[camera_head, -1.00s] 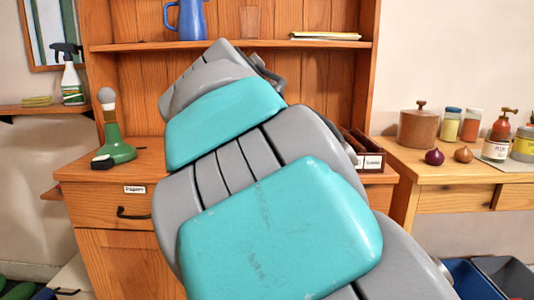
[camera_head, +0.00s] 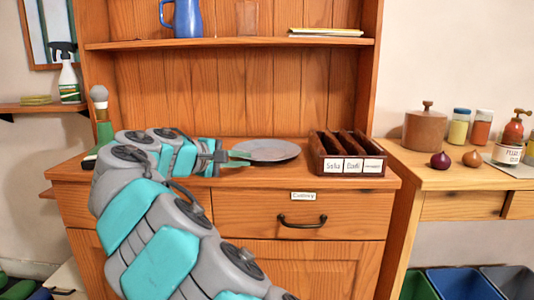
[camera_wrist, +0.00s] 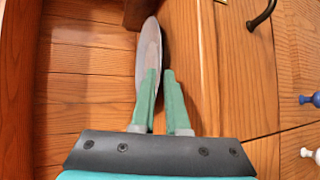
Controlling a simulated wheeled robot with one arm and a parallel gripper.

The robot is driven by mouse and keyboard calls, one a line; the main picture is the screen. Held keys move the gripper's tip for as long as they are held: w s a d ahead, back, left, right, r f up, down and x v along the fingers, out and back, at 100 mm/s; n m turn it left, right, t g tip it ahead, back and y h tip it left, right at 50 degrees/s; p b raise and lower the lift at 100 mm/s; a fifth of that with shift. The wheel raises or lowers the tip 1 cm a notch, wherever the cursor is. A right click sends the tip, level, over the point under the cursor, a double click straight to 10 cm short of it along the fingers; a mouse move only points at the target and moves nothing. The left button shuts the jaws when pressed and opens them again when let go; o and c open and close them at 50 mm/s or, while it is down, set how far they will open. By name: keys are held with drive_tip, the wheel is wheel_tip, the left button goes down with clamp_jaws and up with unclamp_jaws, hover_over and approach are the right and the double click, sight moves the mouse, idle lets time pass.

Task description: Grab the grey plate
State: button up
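The grey plate (camera_head: 268,150) lies on the wooden cabinet top, left of the dark divided box. In the wrist view the plate (camera_wrist: 148,50) shows nearly edge-on, just beyond and partly behind the left finger. My gripper (camera_head: 240,158) reaches the plate's left rim from the left, low over the counter. In the wrist view its two green fingers (camera_wrist: 161,85) are a little apart, with the plate's near rim reaching into the gap between them. The right finger looks clear of the plate. The left finger hides part of the rim, so contact there is unclear.
A dark wooden box (camera_head: 347,158) with labelled compartments stands right of the plate. A shelf (camera_head: 230,43) with a blue jug (camera_head: 187,18) is above. A green bottle-like object (camera_head: 103,118) stands behind my arm. A drawer handle (camera_head: 302,221) sticks out below the counter.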

sight(253, 169)
drive_tip(key=x, duration=0.4)
drive_tip(key=shift+w+d+f, duration=0.1)
drive_tip(key=shift+w+d, duration=0.1)
drive_tip(key=shift+w, duration=0.15)
clamp_jaws()
drive_tip(key=shift+a, duration=0.1)
idle(0.8)
idle(0.5)
